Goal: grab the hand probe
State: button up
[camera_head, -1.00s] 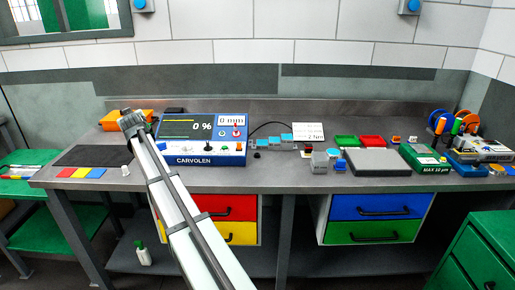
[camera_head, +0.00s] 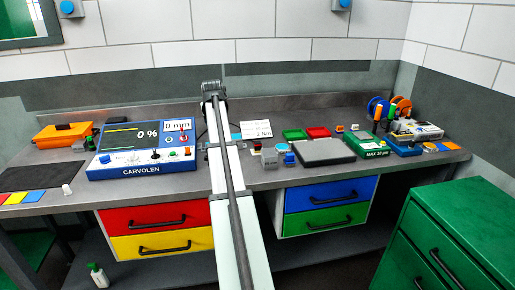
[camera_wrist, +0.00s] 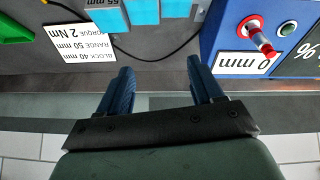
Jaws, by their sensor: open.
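My gripper (camera_wrist: 161,80) is open, with two dark blue fingers apart and nothing between them. In the head view its end (camera_head: 211,90) is above the back of the bench, just right of the blue CARVOLEN instrument (camera_head: 140,172). I cannot pick out the hand probe for certain; my arm hides part of the bench beside the instrument. A thin black cable (camera_wrist: 150,58) curves across the bench from the instrument's side in the wrist view, beyond the fingertips. Its far end is not clear.
Light blue blocks (camera_wrist: 143,11) stand near the cable, beside a white printed card (camera_wrist: 77,36). The instrument carries a red-tipped lever (camera_wrist: 261,40). A grey plate (camera_head: 322,152), a green box (camera_head: 371,146) and trays fill the bench's right side. A dark mat (camera_head: 28,178) lies left.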

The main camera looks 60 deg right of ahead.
aim_at(258, 143)
jog(key=s+d+m+g+y, duration=0.1)
jog(key=s+d, duration=0.3)
jog(key=s, duration=0.5)
jog(key=s+d+m+g+y, duration=0.1)
jog(key=s+d, duration=0.3)
jog(key=s, duration=0.5)
jog(key=x, duration=0.9)
jog(key=shift+w+a+f, duration=0.1)
jog(key=shift+a, duration=0.25)
jog(key=shift+a+x, duration=0.1)
jog(key=shift+x, duration=1.25)
jog(key=shift+a+x, duration=0.15)
jog(key=shift+x, duration=1.2)
jog(key=shift+w, duration=0.1)
jog(key=c, duration=1.1)
